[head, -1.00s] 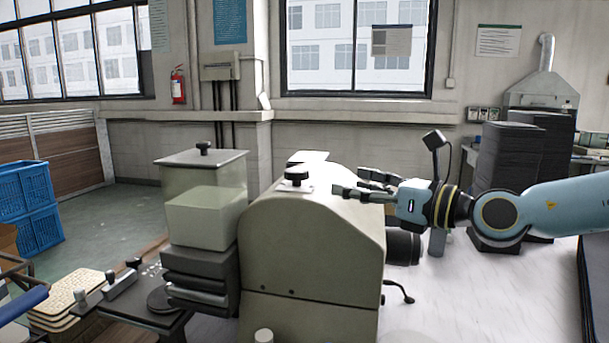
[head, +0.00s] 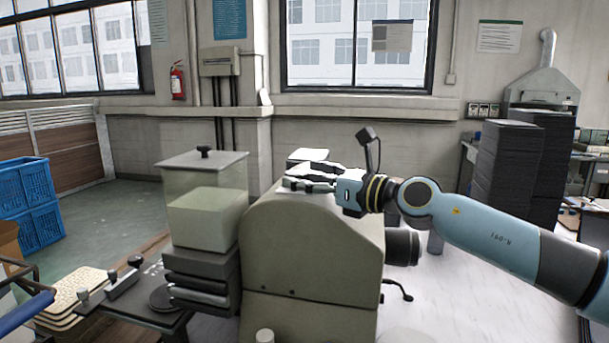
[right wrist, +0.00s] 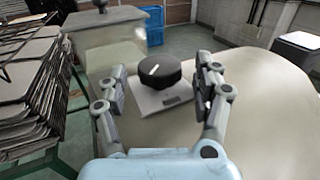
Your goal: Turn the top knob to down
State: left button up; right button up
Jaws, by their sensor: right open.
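In the head view the right gripper (head: 308,178) lies over the machine's top and hides the knob. My left gripper is not in view.
A lidded clear container (head: 205,200) stands left of the machine. Tall stacks of dark trays (head: 508,170) stand behind at the right. Blue crates (head: 32,200) are at the far left. The white table right of the machine is mostly clear.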

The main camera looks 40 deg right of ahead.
jog(key=shift+w+a, duration=0.1)
jog(key=shift+w, duration=0.25)
